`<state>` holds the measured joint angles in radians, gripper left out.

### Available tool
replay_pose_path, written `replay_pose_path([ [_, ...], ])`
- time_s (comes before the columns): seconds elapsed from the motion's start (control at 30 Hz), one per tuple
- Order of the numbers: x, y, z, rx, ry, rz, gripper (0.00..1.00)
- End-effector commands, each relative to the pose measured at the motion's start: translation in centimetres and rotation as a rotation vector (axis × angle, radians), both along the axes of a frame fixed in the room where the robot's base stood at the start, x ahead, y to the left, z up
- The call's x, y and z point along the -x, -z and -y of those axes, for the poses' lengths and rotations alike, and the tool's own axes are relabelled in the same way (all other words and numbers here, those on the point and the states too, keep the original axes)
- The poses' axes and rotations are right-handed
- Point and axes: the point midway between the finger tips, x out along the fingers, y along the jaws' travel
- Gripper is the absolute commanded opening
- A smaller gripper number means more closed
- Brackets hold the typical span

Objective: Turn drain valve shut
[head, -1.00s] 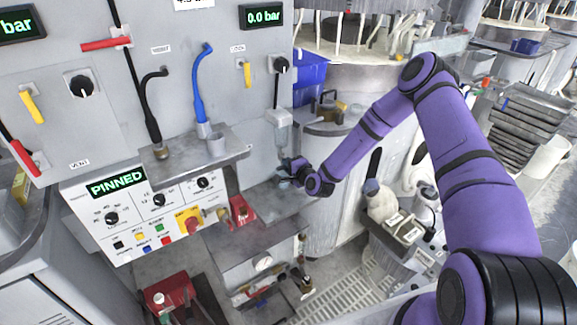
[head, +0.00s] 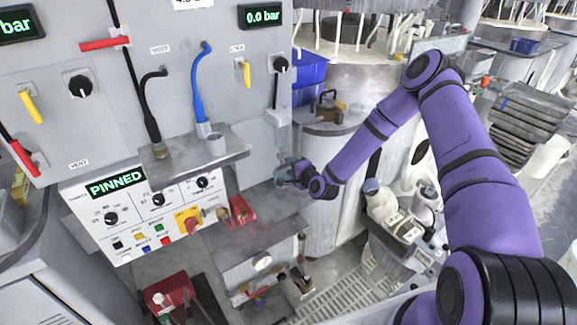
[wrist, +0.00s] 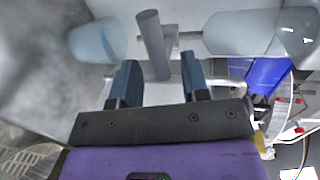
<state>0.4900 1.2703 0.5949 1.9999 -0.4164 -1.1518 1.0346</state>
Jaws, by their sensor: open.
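A grey bar-like handle (wrist: 153,45), which looks like the drain valve's lever, stands nearly upright in the wrist view. A thin stem joins it to clear bowl-like parts on either side, the right one (wrist: 245,32) longer. No label on it is readable. My gripper (wrist: 160,62) is open, with one blue finger on each side of the handle's lower end in the picture. I cannot tell whether the handle is between the fingers in depth, and no contact shows. In the head view my gripper (head: 284,174) is below the clear bowl (head: 281,136) at the panel's right edge and hides the handle.
A control box (head: 145,215) reading PINNED hangs below. A red clamp-like part (head: 240,210) sits beneath. A grey drum (head: 345,85) and blue bin (head: 309,70) stand close on the right.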

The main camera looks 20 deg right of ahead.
Motion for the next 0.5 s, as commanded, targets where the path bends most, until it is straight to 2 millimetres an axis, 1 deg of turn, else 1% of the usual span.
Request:
replay_pose_path([
  [0.1, 2.2, -0.4, 0.8, 0.0, 0.001, -0.003, 0.42],
  [0.3, 5.6, -1.1, 1.9, 0.0, 0.0, -0.002, 0.42],
  [0.4, 6.8, -1.4, 2.3, 0.0, 0.001, -0.002, 0.42],
  [0.5, 7.6, -1.5, 2.5, -0.001, 0.0, -0.001, 0.42],
])
